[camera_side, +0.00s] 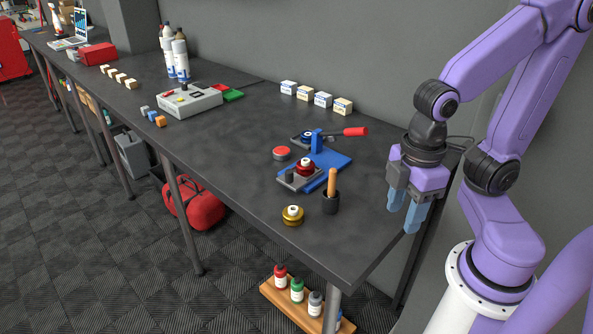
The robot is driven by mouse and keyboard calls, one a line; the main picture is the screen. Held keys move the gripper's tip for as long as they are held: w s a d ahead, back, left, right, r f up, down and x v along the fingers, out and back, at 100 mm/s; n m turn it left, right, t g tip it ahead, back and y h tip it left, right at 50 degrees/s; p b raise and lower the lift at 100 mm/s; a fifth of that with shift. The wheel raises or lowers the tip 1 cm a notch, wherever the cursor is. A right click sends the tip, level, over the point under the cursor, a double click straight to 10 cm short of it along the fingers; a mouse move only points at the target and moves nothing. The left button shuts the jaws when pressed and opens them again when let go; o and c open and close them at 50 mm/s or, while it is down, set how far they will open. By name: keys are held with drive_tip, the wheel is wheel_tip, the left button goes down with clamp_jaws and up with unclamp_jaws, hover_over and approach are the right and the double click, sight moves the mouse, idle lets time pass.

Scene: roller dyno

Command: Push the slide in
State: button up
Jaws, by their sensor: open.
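A blue fixture (333,158) with an upright blue block stands on the dark table, right of the middle. A grey plate (288,181), which looks like the slide, sticks out at its front left. A red round part (305,167) with a pale top sits on the plate. A lever with a red handle (355,132) reaches out behind the block. My gripper (403,219) hangs at the table's right end, fingers pointing down. It is open and empty, well to the right of the fixture and apart from it.
A black cup (331,203) with a wooden handle stands between the fixture and my gripper. A gold round part (292,215) lies near the front edge. A red button (281,153) is left of the fixture. Small boxes (322,99) line the wall. A control box (188,101) stands farther left.

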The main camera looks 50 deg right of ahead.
drive_tip(key=w+a+r+m, duration=0.3)
drive_tip(key=w, duration=0.5)
wheel_tip(320, 180, up, 5)
drive_tip(key=m, duration=0.9)
hover_over(289, 171)
wheel_tip(289, 171, down, 16)
drive_tip(key=shift+f, duration=0.2)
